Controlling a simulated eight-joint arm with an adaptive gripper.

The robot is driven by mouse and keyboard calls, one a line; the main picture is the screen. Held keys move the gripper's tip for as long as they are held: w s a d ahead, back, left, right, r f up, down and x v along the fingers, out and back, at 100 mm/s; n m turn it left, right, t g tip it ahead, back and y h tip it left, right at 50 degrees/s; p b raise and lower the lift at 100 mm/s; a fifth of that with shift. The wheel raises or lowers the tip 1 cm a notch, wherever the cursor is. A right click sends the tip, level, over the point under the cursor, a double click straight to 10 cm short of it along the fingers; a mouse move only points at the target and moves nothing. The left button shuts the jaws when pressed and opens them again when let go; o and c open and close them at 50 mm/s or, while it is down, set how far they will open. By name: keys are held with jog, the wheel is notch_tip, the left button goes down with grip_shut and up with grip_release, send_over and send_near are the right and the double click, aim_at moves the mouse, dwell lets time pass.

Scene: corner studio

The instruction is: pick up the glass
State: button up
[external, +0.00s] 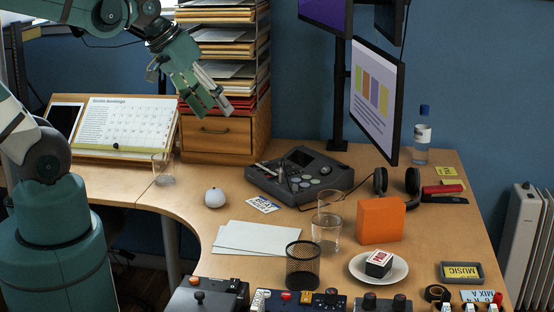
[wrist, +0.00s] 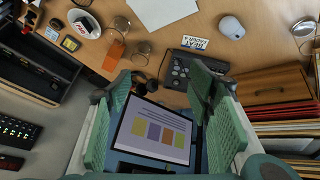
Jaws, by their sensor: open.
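Several clear glasses stand on the wooden desk. One glass (external: 326,235) is near the desk's middle, left of the orange box, and a second glass rim (external: 329,198) shows just behind it. In the wrist view these two appear as a nearer glass (wrist: 121,26) and another glass (wrist: 145,49). A third glass (external: 163,170) stands at the left by the calendar; it also shows at the right edge of the wrist view (wrist: 303,29). My gripper (external: 215,107) is open and empty, high above the desk in front of the paper stack, apart from all the glasses.
An orange box (external: 381,220), a black mesh cup (external: 303,266) and a plate (external: 398,270) with a small box surround the middle glasses. A grey console (external: 299,174), headphones (external: 398,185) and a monitor (external: 376,100) stand behind. A white mouse-like object (external: 215,197) sits left.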

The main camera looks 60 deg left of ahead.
jog(key=w+d+f+n+g+h+b, duration=0.3)
jog(key=w+d+f+n+h, duration=0.4)
jog(key=w+d, duration=0.55)
jog(key=n+g+h+b, duration=0.4)
jog(key=n+h+b, duration=0.1)
jog(key=n+h, duration=0.35)
send_over(336, 226)
jog(key=a, duration=0.3)
notch_tip(336, 226, down, 15)
jog(key=shift+w+n+y, duration=0.2)
jog(key=shift+n+y, duration=0.15)
jog(key=shift+y, duration=0.1)
jog(key=shift+f, duration=0.2)
jog(key=shift+f+b, duration=0.8)
jog(key=shift+f, duration=2)
jog(key=shift+f, duration=0.15)
